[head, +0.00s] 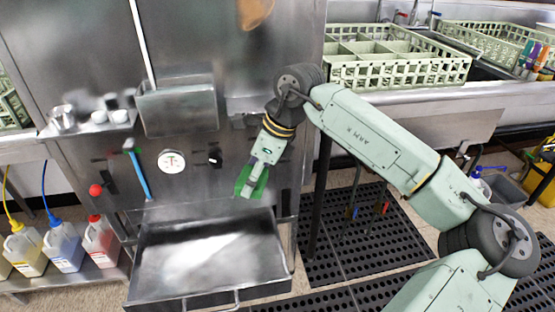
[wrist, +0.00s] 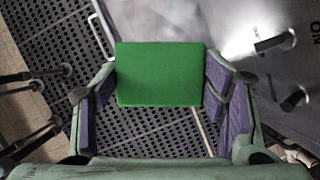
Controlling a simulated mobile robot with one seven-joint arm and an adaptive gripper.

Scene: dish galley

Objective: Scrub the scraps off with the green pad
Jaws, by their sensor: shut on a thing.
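My gripper (head: 258,172) is shut on the green pad (head: 250,186), in front of the steel machine's front and above the back right corner of the pulled-out steel drawer (head: 146,287). In the wrist view the pad (wrist: 160,74) is a flat green block between the purple-lined fingers of my gripper (wrist: 161,88). The pad looks clear of any surface, though its far side is hidden. The drawer floor has a pale, bright patch; I cannot tell whether it is glare or residue. I can make out no distinct scraps in either view.
Pale green dish racks (head: 400,70) stand on the counter at upper right. A small shelf (head: 88,128) with metal and white items is at left, above several jugs (head: 65,246). A blue-handled tool (head: 138,174) hangs on the machine. Black perforated mats (head: 350,236) cover the floor right of the drawer.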

